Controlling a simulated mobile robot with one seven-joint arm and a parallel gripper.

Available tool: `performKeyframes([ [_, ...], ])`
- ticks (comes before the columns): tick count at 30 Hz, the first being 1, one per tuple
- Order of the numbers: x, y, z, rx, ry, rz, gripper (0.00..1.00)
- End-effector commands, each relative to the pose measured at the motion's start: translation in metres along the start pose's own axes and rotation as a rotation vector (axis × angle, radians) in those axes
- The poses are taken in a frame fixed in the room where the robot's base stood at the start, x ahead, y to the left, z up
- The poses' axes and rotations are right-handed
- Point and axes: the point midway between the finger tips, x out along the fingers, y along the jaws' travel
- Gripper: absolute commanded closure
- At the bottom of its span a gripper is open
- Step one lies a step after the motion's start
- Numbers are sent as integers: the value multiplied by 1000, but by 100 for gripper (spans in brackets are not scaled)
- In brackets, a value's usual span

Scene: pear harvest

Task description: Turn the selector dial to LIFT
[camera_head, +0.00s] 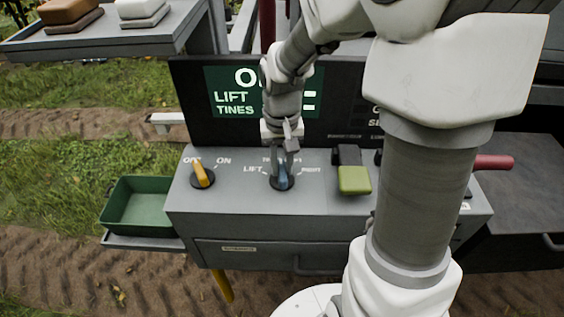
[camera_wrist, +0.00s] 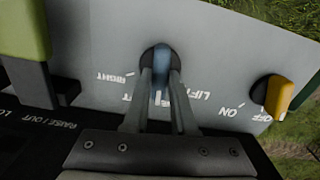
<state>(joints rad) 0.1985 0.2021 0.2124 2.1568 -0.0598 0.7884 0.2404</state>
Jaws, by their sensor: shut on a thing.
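The selector dial (camera_head: 282,180) is a blue knob on a dark round base on the grey console top. LIFT is printed to its left, RIGHT to its right, and a middle label above it is partly hidden by my gripper. The dial also shows in the wrist view (camera_wrist: 161,60), its long side lined up roughly with the middle label rather than LIFT. My gripper (camera_head: 283,172) comes down from above and is shut on the blue knob. In the wrist view its two fingers (camera_wrist: 160,80) sit on either side of the knob.
A yellow OFF/ON knob (camera_head: 201,174) stands left of the dial. A lever with a green handle (camera_head: 354,180) stands close on the right. A dark screen (camera_head: 230,95) behind shows LIFT TINES, partly covered by my arm. A green tray (camera_head: 125,206) is at the left.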

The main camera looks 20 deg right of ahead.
Motion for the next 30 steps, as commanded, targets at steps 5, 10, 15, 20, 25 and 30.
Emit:
performKeyframes([
  [5,-2,0,0,-166,1,0,100],
  [10,-2,0,0,-328,0,0,100],
  [15,-2,-1,0,-488,2,0,100],
  [20,-2,-1,0,-629,2,0,100],
  [25,-2,-1,0,-755,2,0,100],
  [30,-2,-2,0,-848,2,0,100],
])
